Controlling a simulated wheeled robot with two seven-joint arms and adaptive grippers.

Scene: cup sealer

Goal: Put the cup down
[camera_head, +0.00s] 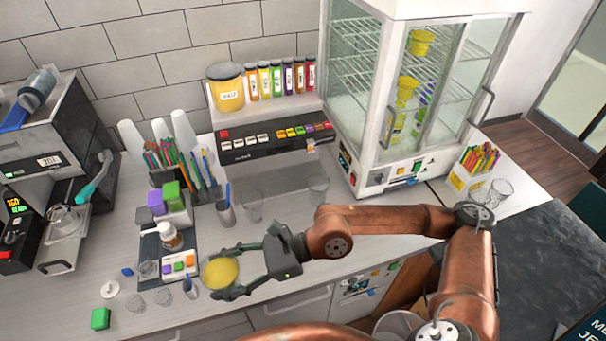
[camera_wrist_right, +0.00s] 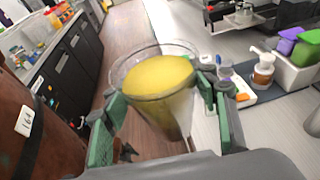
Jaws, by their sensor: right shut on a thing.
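A clear cup with yellow content (camera_head: 219,273) is held by my right gripper (camera_head: 228,273) near the counter's front edge in the head view. In the right wrist view the cup (camera_wrist_right: 160,85) stands between the two green fingers of the right gripper (camera_wrist_right: 165,110), which is shut on it. The cup looks tilted there. I cannot tell for sure whether its bottom touches the counter (camera_head: 262,280). My left gripper is not in view.
Left of the cup are a grey tray with coloured buttons (camera_head: 181,265), small clear cups (camera_head: 163,297) and a green block (camera_head: 101,318). Another clear glass (camera_head: 318,192) stands on the counter.

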